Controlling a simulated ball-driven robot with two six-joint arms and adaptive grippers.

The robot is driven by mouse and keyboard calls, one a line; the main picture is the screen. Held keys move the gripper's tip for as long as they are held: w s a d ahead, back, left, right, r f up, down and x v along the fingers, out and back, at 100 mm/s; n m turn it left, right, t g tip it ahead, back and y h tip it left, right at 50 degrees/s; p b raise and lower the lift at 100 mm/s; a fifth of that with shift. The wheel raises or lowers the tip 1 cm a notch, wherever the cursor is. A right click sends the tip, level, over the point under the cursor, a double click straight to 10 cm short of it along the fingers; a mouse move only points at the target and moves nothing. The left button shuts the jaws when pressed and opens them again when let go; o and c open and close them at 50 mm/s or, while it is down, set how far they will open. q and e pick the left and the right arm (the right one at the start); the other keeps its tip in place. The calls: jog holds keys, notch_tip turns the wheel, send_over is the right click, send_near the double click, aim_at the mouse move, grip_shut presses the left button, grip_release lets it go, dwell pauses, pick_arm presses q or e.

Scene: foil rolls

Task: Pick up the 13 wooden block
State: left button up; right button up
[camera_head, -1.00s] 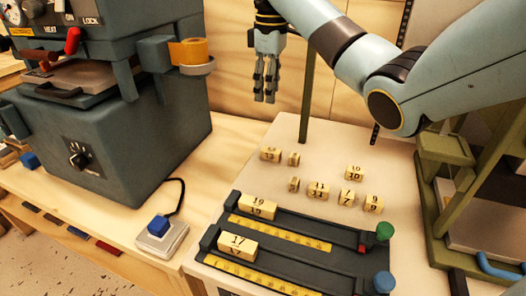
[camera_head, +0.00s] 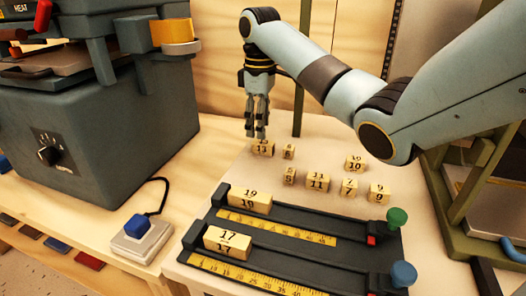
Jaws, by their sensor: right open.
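The wooden 13 block (camera_head: 265,149) lies at the back left of the group of numbered blocks on the pale board. My right gripper (camera_head: 256,136) hangs pointing down just above and in front of this block in the picture, its fingertips overlapping the block's upper left part. It is open, and I see nothing held in it. Whether the fingers touch the block I cannot tell. My left gripper is not in view.
A small block (camera_head: 288,152) stands close to the right of the 13 block. Other blocks, such as the 11 block (camera_head: 317,182), lie nearer. Two dark ruler rails hold the 19 block (camera_head: 250,199) and 17 block (camera_head: 228,242). A grey machine (camera_head: 90,130) stands left.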

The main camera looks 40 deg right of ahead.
aim_at(263, 142)
jog(key=f, duration=0.4)
jog(key=shift+s+d+f+b, duration=0.2)
jog(key=shift+s+f+b, duration=0.1)
jog(key=shift+f, duration=0.1)
jog(key=c, duration=1)
jog(key=shift+r, duration=0.1)
